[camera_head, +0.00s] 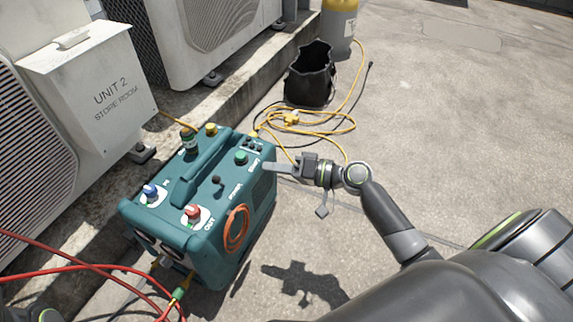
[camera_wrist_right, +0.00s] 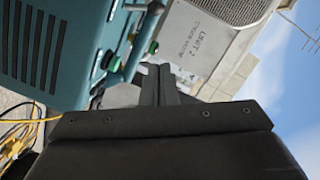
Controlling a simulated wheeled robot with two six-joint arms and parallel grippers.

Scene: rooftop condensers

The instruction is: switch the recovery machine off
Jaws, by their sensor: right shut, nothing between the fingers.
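The teal recovery machine (camera_head: 205,258) stands on the roof floor, left of centre in the head view. Its top carries a black toggle lever (camera_head: 217,181), a green button (camera_head: 241,157), a red knob (camera_head: 194,212) marked OUT and a blue knob (camera_head: 150,191). My right gripper (camera_head: 268,166) is shut and empty, its fingertips pointing left close by the green button end of the machine. Whether they touch it cannot be told. In the wrist view the shut fingers (camera_wrist_right: 158,78) are beside the machine's top edge (camera_wrist_right: 130,70), with a green button (camera_wrist_right: 112,61) to their left.
The Unit 2 condenser (camera_head: 95,95) stands close behind the machine on the left. Red hoses (camera_head: 75,268) cross the lower left. Floor on the right is open.

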